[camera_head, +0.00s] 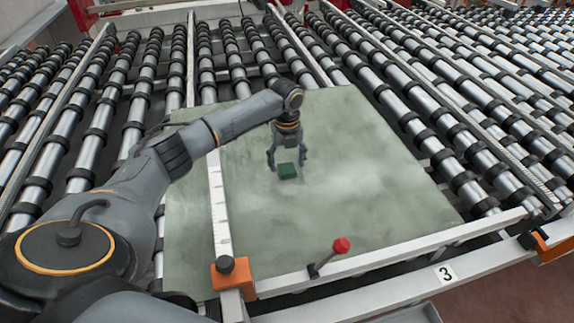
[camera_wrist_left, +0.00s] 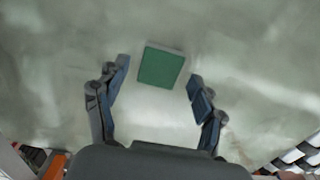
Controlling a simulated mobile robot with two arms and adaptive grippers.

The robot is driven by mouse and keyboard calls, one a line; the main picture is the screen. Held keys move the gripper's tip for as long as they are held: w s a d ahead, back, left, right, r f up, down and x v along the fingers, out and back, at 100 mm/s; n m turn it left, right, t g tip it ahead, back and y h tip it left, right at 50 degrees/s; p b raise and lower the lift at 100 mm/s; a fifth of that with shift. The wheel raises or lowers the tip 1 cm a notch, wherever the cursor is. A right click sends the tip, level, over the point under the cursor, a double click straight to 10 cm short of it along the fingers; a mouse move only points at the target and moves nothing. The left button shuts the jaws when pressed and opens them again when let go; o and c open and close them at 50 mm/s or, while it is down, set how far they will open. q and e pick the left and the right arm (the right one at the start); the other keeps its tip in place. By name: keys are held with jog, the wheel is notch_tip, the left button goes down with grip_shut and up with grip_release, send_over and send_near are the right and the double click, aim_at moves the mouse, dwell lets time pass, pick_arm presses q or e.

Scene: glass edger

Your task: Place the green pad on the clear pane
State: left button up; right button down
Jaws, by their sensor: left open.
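The green pad (camera_head: 287,171) is a small dark green square block. It lies on the clear pane (camera_head: 350,220), a large greenish sheet of glass on the roller bed. In the left wrist view the pad (camera_wrist_left: 161,67) sits a little beyond the fingertips, on the pane's surface (camera_wrist_left: 60,60). My left gripper (camera_head: 287,160) points down over the pane, just above and behind the pad. Its fingers are open, with a gap between them and the pad, and it holds nothing; it also shows in the left wrist view (camera_wrist_left: 158,80). My right gripper is out of view.
Rollers (camera_head: 480,110) surround the pane. A white ruler bar (camera_head: 218,195) runs along its left part to an orange clamp (camera_head: 233,276). A red-knobbed lever (camera_head: 341,246) stands at the front rail (camera_head: 400,255). The pane around the pad is clear.

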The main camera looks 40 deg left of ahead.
aim_at(287, 168)
pick_arm(q)
notch_tip(287, 168, up, 11)
jog(key=b, duration=0.2)
jog(key=shift+f, duration=0.15)
dwell(0.4)
